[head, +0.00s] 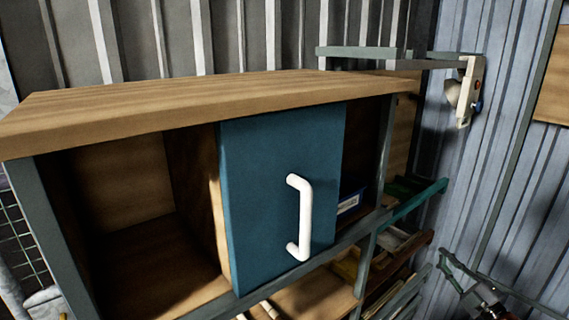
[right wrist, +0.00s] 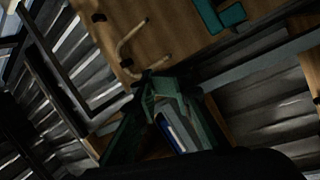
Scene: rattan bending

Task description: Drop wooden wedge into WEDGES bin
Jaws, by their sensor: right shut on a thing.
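My right gripper (head: 462,276) shows small at the lower right of the head view, to the right of the cabinet and apart from it. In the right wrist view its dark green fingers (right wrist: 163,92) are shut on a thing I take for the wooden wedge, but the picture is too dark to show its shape. A small blue bin (head: 347,204) with a white label stands inside the cabinet, just right of the blue door; its label is too small to read and the door hides part of it. My left gripper is not in view.
The blue sliding door (head: 268,200) with a white handle (head: 304,215) covers the middle of the wood-topped cabinet (head: 200,98). The left compartment (head: 130,220) is open and looks empty. Shelves with green and brown trays (head: 408,240) stand to the right. A clamp-like bracket (head: 464,92) hangs behind.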

